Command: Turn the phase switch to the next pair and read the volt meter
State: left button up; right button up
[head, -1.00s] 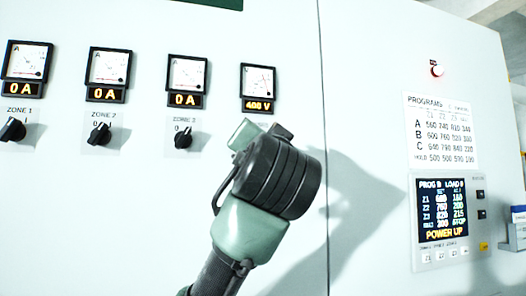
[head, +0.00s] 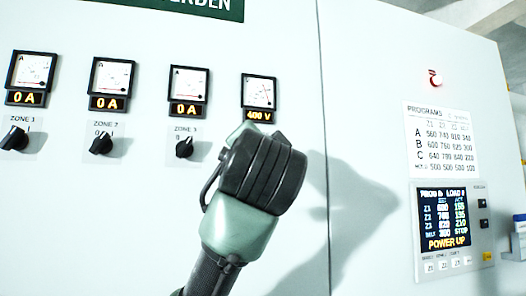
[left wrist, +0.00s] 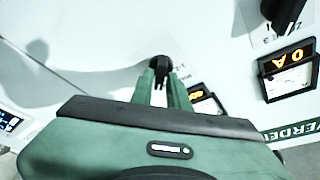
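The volt meter (head: 259,91) is the rightmost panel meter. Its display reads 400 V and its needle dial is above. My left gripper (left wrist: 161,80) is raised to the panel just below this meter; its body hides the place under the meter in the head view. In the left wrist view, a black knob (left wrist: 160,64), which appears to be the phase switch, sits at the two green fingertips. The fingers are apart, but whether they press on it I cannot tell. The switch's markings are hidden. My right gripper is not in view.
Three ammeters reading 0 A, such as the zone 1 meter (head: 32,72), stand to the left with black knobs below, including the zone 3 knob (head: 184,148). A program display (head: 444,222) and red lamp (head: 435,79) are on the right. The panel between is bare.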

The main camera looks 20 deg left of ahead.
pick_arm(q)
jog(key=shift+o, duration=0.8)
jog(key=shift+w, duration=0.1)
jog(key=b+v, duration=0.4)
jog(key=v, duration=0.3)
jog(key=shift+s+f, duration=0.2)
jog(key=shift+s, duration=0.2)
